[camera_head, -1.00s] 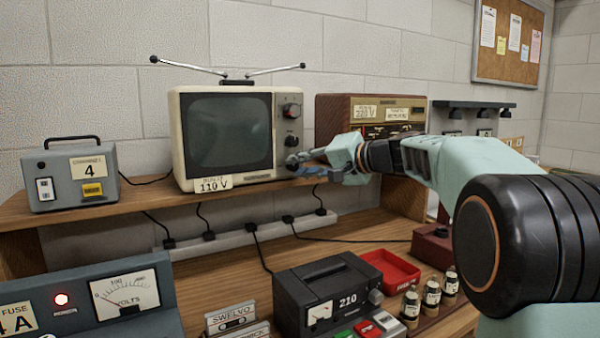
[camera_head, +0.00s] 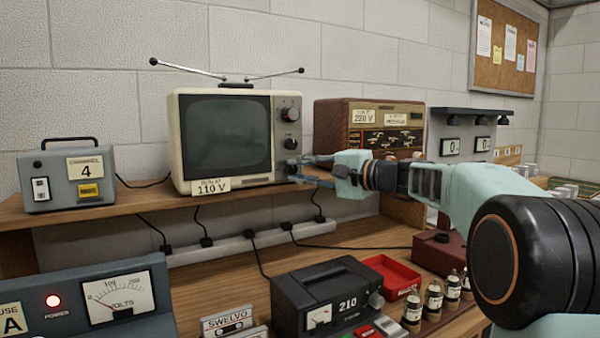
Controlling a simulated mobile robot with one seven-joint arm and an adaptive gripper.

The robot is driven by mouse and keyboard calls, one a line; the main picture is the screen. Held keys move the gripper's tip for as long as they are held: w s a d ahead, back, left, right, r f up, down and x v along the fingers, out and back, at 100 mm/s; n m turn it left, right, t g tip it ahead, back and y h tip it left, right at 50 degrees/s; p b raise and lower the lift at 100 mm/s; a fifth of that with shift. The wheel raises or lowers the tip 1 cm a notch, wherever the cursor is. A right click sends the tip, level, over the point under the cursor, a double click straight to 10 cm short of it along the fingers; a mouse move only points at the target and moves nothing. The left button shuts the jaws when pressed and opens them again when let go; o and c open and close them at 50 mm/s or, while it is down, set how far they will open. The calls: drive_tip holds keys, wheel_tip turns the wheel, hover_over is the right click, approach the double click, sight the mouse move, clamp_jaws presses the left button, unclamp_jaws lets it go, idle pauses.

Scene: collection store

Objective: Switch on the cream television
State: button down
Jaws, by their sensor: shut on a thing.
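The cream television (camera_head: 182,150) stands on the wooden shelf with its dark screen (camera_head: 226,134) facing me. Its right panel has an upper dial (camera_head: 290,114), a middle dial (camera_head: 290,143) and a small lower knob (camera_head: 292,167). A label (camera_head: 210,187) on its lower front reads 110 V. My gripper (camera_head: 299,168) reaches in from the right, its fingertips at the lower knob and shut on it. The fingers partly hide the knob.
A brown 220 V radio (camera_head: 332,128) stands right of the television, behind my arm. A grey box marked 4 (camera_head: 60,165) stands at left. On the lower bench are a power strip (camera_head: 225,247), a black 210 unit (camera_head: 290,300) and a red tray (camera_head: 392,267).

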drive_tip(key=c, duration=1.7)
unclamp_jaws()
drive_tip(key=shift+c, duration=0.2)
drive_tip(key=f+v, duration=0.1)
drive_tip(key=v, duration=1.1)
drive_tip(key=shift+r, duration=0.4)
